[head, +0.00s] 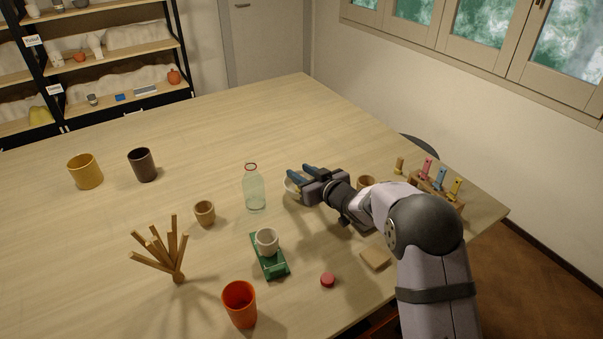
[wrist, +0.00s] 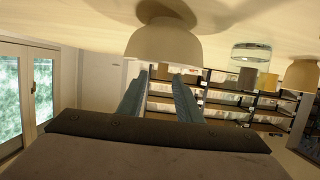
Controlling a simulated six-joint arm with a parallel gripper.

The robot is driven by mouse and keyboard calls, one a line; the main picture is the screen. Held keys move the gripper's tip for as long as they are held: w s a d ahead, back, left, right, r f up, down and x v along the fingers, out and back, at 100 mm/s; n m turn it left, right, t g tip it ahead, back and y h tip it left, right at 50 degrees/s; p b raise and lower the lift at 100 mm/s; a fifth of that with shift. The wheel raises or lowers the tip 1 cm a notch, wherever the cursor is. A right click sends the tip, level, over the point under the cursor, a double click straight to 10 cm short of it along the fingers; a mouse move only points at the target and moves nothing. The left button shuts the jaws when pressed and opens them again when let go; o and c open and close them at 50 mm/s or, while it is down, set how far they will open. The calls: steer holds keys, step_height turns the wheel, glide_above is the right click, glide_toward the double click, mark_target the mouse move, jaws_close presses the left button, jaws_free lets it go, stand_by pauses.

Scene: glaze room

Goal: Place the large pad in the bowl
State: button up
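My gripper (head: 293,176) is in the middle of the table, right of the glass bottle. Its two blue fingers stand apart with nothing visible between them in the wrist view (wrist: 158,72). A pale bowl (head: 289,188) is at the fingers, mostly hidden by them in the head view. In the wrist view, which is upside down, the bowl (wrist: 163,46) lies just beyond the fingertips. Its inside is hidden. A small yellowish patch shows by the fingers; I cannot tell what it is. A flat tan block (head: 375,259) lies at the front right; I cannot tell whether it is the large pad.
The glass bottle (head: 255,190) stands close left of my gripper.

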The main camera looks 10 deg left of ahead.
steer(key=shift+r, duration=0.1)
stand_by(0.6)
step_height(320, 180, up, 7)
steer(key=p, duration=0.6)
steer(key=shift+w+d, duration=0.1)
steer(key=shift+d, duration=0.25)
steer(key=s+d+f+m+g+h, duration=0.1)
steer(key=s+d+f+m+h, duration=0.25)
steer(key=d, duration=0.75)
steer(key=s+d+r+m+g+h, duration=0.15)
steer(key=s+d+h, duration=0.4)
steer(key=d, duration=0.65)
steer(key=s+d+f+m+g, duration=0.1)
steer(key=s+d+g, duration=0.1)
steer(key=s, duration=0.8)
steer(key=s+d+f+m+g+h, duration=0.1)
steer(key=s+d+f+g, duration=0.1)
steer(key=s, duration=0.8)
steer(key=s+d+f+m+g, duration=0.2)
steer(key=s+d+g, duration=0.2)
steer(key=s, duration=0.6)
steer(key=shift+s+d, duration=0.4)
steer(key=shift+d, duration=0.2)
